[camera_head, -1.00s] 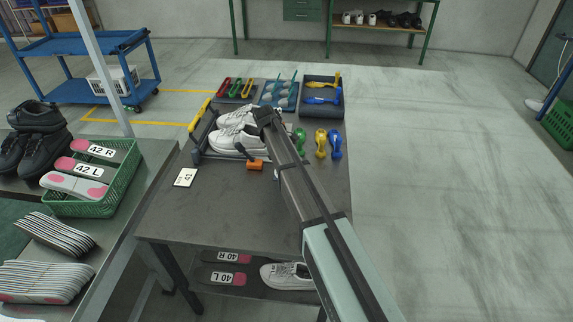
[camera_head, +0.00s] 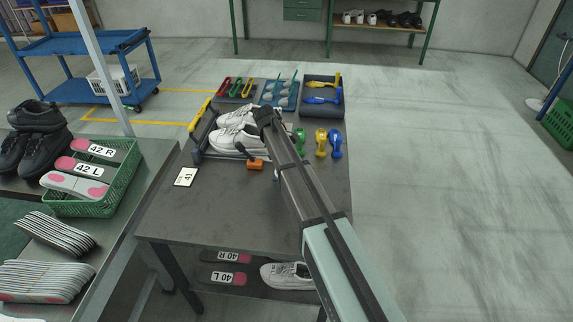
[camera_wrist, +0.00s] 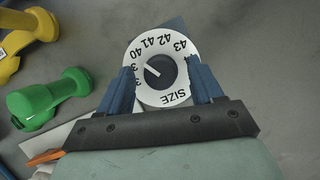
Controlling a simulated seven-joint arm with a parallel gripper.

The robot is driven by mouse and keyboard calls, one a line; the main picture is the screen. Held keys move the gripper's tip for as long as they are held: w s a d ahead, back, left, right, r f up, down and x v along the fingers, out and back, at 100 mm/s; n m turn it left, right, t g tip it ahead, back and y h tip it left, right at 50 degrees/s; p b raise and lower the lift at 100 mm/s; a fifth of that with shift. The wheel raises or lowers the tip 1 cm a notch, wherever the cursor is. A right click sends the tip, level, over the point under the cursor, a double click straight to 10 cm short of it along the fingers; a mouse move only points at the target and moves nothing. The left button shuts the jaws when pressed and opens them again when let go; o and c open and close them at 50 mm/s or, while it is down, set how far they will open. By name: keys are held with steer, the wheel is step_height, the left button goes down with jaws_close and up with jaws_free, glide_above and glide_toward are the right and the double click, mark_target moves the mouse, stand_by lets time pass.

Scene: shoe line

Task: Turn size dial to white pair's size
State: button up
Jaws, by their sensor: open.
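The size dial (camera_wrist: 186,70) is a white ring with black numbers and the word SIZE around a dark knob (camera_wrist: 160,73). The knob's white pointer line points left and slightly up, near 40 and the number below it; I cannot tell the exact setting. My gripper (camera_wrist: 164,84) is open, with its blue fingers on either side of the knob, over the ring. I cannot tell whether they touch the knob. In the head view my arm hides the dial.
An orange block (camera_head: 255,165) lies near the shoes. Trays (camera_head: 309,119) of tools stand behind. A green basket (camera_head: 121,183) with 42 insoles is at left. The table's front is clear.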

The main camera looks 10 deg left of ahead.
steer(key=shift+r, duration=0.15)
steer(key=v, duration=1.3)
steer(key=shift+r, duration=0.25)
steer(key=shift+a, duration=0.1)
